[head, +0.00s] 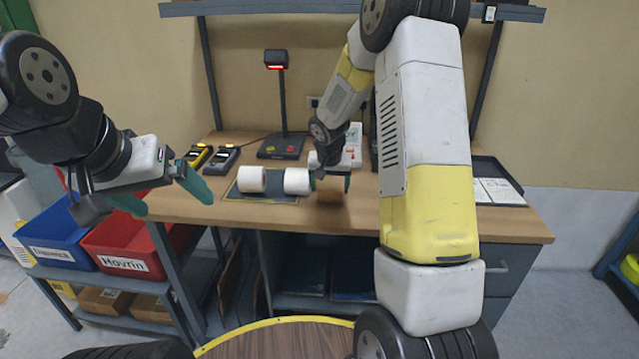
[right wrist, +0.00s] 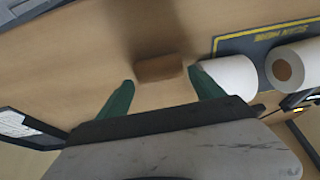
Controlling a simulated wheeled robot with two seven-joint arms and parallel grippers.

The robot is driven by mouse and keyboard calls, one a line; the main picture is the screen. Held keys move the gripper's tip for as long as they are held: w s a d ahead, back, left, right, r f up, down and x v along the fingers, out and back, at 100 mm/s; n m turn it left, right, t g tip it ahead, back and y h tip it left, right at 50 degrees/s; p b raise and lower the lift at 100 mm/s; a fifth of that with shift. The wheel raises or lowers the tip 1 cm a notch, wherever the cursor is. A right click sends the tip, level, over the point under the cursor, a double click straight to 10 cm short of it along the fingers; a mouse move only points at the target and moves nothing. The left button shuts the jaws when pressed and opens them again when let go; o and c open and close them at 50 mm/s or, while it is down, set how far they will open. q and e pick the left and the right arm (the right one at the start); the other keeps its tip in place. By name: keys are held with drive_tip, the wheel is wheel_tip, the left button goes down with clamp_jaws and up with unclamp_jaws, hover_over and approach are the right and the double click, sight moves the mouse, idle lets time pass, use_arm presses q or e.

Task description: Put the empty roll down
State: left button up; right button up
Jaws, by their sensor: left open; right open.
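The empty roll (head: 330,197), a brown cardboard tube, lies on the table just right of the dark mat; it also shows in the right wrist view (right wrist: 160,67). My right gripper (head: 330,182) is open right above it. In the right wrist view the open fingers (right wrist: 161,80) stand to either side of the roll, with gaps between, and one fingertip is close to a white roll (right wrist: 230,76). My left gripper (head: 177,206) is open and empty, off the table's left front edge.
Two white rolls, the left one (head: 251,179) and the right one (head: 297,181), lie on the dark mat (head: 260,198). A scanner stand (head: 282,145) and handheld devices (head: 221,160) are behind. A black tray (head: 497,178) with papers lies right. Blue and red bins (head: 125,250) stand lower left.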

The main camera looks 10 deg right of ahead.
drive_tip(key=s+r+n+t+y, duration=0.1)
drive_tip(key=s+r, duration=1.6)
drive_tip(key=r, duration=0.2)
drive_tip(key=s+a+r+n+y, duration=0.1)
drive_tip(key=s+a, duration=0.1)
drive_tip(key=s, duration=0.5)
drive_tip(key=s+a+r+n+t+y, duration=0.1)
drive_tip(key=s+a+r, duration=0.1)
drive_tip(key=s, duration=0.6)
drive_tip(key=shift+s+n, duration=0.15)
drive_tip(key=shift+n, duration=0.25)
drive_tip(key=shift+d, duration=0.15)
